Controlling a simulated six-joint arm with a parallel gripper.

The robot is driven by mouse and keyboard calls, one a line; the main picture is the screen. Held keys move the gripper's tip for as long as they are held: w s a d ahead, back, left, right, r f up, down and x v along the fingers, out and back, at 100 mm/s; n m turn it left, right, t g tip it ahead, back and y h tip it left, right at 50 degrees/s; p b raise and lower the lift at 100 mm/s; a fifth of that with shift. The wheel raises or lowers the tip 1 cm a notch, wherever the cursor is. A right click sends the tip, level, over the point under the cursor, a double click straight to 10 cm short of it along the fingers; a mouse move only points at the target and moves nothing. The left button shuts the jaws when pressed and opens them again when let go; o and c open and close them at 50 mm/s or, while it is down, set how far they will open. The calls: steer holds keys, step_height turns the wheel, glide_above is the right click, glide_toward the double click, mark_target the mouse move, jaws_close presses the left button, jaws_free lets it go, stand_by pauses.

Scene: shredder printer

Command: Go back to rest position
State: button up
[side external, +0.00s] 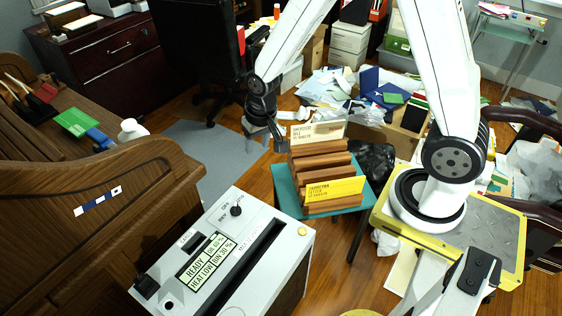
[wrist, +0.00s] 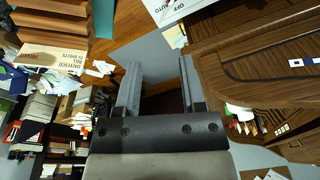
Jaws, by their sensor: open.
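My gripper (side external: 262,137) hangs in the air in the side external view, left of the wooden letter rack and above the floor. In the wrist view its two grey fingers (wrist: 157,85) are spread apart with nothing between them. The stepped wooden rack (side external: 315,165) stands on a small teal table (side external: 287,190). It holds a cream card (side external: 318,132) at the back and a yellow card (side external: 333,190) at the front. The cream card also shows in the wrist view (wrist: 52,58).
A white shredder (side external: 225,255) with a dark slot and a READY display stands in front. A brown wooden desk (side external: 75,195) fills the left. Paper piles and boxes (side external: 340,95) clutter the back. A black office chair (side external: 195,50) stands behind my gripper.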

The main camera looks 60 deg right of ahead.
steer(key=s+r+n, duration=0.4)
steer(key=s+r, duration=0.1)
steer(key=s, duration=0.4)
steer(key=shift+s+d+t, duration=0.3)
steer(key=shift+s+t, duration=0.1)
